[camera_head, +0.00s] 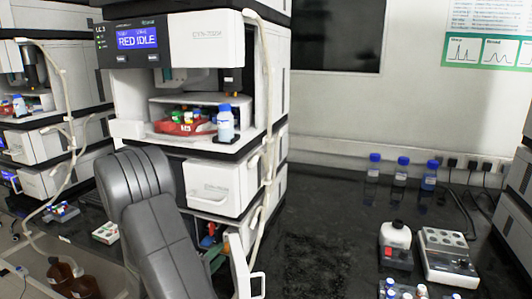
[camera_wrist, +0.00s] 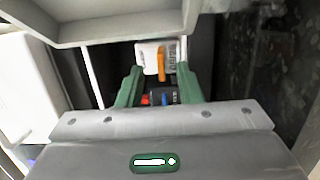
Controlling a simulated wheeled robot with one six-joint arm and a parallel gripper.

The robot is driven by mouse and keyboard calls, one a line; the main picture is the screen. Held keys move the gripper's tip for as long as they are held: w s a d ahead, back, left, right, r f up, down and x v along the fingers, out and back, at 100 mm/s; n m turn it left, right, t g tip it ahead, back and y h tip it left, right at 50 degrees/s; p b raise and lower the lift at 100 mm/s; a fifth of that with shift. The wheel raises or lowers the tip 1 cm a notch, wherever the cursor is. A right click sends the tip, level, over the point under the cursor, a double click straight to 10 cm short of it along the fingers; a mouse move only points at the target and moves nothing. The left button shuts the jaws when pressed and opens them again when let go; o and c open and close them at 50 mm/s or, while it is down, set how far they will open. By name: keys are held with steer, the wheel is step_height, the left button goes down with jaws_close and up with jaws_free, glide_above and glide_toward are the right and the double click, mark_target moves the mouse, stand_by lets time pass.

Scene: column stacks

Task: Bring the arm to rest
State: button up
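My gripper (camera_wrist: 160,72) shows in the wrist view with two green fingers spread apart. Nothing is clearly gripped between them. Beyond the gap are a white labelled part with an orange piece (camera_wrist: 162,62) and a dark part with red and blue bits; their exact distance is unclear. In the head view my grey arm rises in front of the column stack (camera_head: 213,185) and bends down toward its lower part. The gripper itself is mostly hidden there behind my arm and the stack's lower front.
A pale open door or panel (camera_head: 241,266) stands close right of my arm. A red tray (camera_head: 185,127) and a blue-capped bottle (camera_head: 225,126) sit in the stack. Several bottles (camera_head: 402,171) and a vial device (camera_head: 447,256) stand right. The dark bench (camera_head: 320,225) between is clear.

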steer(key=x, duration=0.2)
steer(key=shift+w+d, duration=0.15)
steer(key=shift+w, duration=0.15)
steer(key=shift+s+r, duration=0.15)
steer(key=v, duration=1.4)
steer(key=x, duration=1.4)
steer(key=shift+f+b, duration=0.2)
steer(key=shift+b, duration=0.2)
steer(key=s+d+p+v, duration=0.1)
steer(key=p+v, duration=0.3)
steer(key=v, duration=1.1)
steer(key=shift+s+d+r, duration=0.15)
steer(key=shift+d+r, duration=0.05)
steer(key=shift+d, duration=0.4)
